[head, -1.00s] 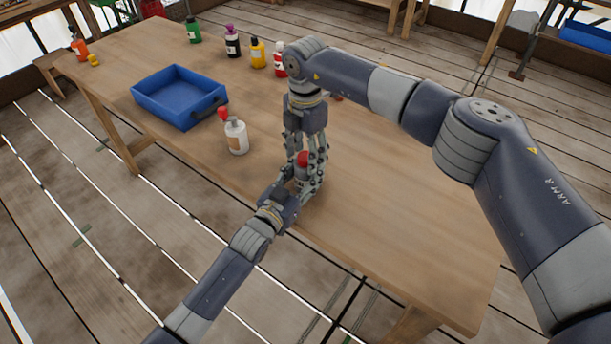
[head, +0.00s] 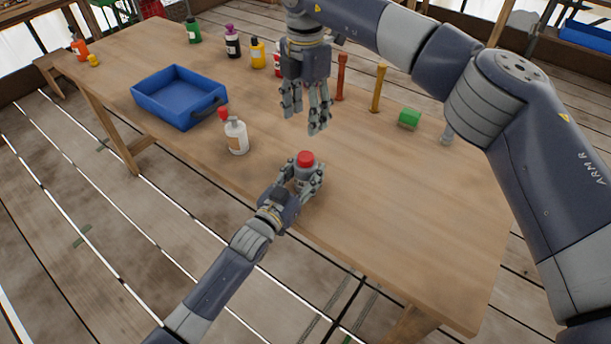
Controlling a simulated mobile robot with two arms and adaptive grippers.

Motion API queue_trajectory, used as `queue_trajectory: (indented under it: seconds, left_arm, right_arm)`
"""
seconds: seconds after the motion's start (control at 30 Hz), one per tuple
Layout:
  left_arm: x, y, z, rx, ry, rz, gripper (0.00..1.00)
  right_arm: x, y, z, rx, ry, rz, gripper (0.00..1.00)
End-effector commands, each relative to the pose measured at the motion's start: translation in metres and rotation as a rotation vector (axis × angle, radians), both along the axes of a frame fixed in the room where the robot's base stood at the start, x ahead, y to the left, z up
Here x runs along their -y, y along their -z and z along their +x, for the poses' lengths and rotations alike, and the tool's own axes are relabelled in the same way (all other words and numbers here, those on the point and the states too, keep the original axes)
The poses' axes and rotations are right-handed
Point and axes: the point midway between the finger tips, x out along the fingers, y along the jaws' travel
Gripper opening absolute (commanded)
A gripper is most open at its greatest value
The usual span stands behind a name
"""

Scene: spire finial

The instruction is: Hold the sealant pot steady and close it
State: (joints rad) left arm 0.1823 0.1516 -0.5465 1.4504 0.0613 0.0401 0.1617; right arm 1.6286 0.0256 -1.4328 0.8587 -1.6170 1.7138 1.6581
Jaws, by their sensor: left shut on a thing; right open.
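The sealant pot (head: 305,174) stands on the wooden table near its front edge, mostly hidden by the fingers around it. A red lid (head: 305,158) sits on top of the pot and looks level. How tightly it is seated I cannot tell. My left gripper (head: 307,184) is shut on the pot's body, below the lid. My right gripper (head: 316,125) is open and empty, pointing down, above and behind the pot and clear of the lid.
A white bottle with a red cap (head: 236,135) stands left of the pot. A blue tray (head: 180,97) is behind it. Several bottles line the back. The table's front right is clear.

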Motion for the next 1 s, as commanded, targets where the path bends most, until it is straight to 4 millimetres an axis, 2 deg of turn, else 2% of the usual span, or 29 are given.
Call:
queue_trajectory:
  seconds: [0.3, 0.33, 0.4, 0.43, 0.83, 1.0]
  left_arm:
    - [0.0, 0.0, 0.0, -0.001, 0.0, 0.0, 0.0]
    - [0.0, 0.0, 0.0, -0.001, 0.0, 0.0, 0.5]
    - [0.0, 0.0, 0.0, -0.001, 0.0, 0.0, 0.66]
    - [0.0, 0.0, 0.0, -0.001, 0.0, 0.0, 0.69]
    - [-0.002, 0.001, -0.003, -0.001, 0.0, 0.0, 0.69]
    - [-0.013, 0.002, -0.022, -0.003, -0.001, 0.001, 0.69]
  right_arm:
    - [0.0, -0.004, 0.0, 0.001, 0.0, 0.001, 0.53]
    - [0.0, -0.004, 0.0, 0.001, 0.0, 0.001, 0.53]
    - [0.0, -0.003, 0.0, 0.001, 0.0, 0.001, 0.53]
    - [0.0, -0.003, 0.0, 0.001, 0.0, 0.001, 0.53]
    - [0.0, -0.003, 0.0, 0.0, 0.0, 0.0, 0.53]
    - [0.0, -0.003, 0.0, 0.0, 0.0, 0.0, 0.53]
